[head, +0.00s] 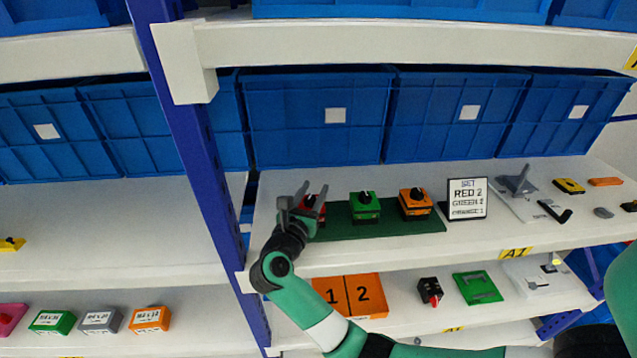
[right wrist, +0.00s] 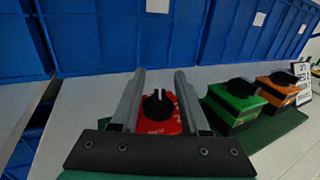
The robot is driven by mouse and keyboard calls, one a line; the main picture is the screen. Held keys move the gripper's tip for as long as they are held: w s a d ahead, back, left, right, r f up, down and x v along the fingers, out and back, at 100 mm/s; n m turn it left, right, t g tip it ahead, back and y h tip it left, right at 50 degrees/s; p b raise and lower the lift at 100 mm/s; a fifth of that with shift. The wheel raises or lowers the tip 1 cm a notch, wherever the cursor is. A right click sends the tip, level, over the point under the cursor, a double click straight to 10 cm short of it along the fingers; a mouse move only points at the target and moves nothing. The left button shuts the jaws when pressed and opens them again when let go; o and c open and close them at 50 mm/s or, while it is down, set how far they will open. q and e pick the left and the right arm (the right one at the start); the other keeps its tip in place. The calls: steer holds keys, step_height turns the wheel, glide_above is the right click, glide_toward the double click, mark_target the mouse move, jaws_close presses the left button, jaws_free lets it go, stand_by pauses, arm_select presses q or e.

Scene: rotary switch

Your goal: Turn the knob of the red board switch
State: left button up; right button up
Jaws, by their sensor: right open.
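The red board switch (head: 314,203) sits at the left end of a dark green mat (head: 382,229) on the shelf. In the right wrist view its black knob (right wrist: 158,104) stands on the red top (right wrist: 160,126), with its slot pointing roughly away from me. My right gripper (head: 301,194) is open, and it also shows in the right wrist view (right wrist: 160,78). Its two grey fingers lie on either side of the knob with gaps on both sides. Whether the fingertips are level with the knob I cannot tell. The lower part of the switch is hidden by the gripper. My left gripper is not in view.
A green switch (head: 364,206) and an orange switch (head: 414,203) stand to the right on the mat. A sign (head: 467,198) reads RED 2 among its lines. Blue bins (head: 310,120) stand behind. A blue post (head: 205,160) is close on the left.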

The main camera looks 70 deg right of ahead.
steer(key=shift+d, duration=0.4)
steer(key=shift+a, duration=0.15)
jaws_close()
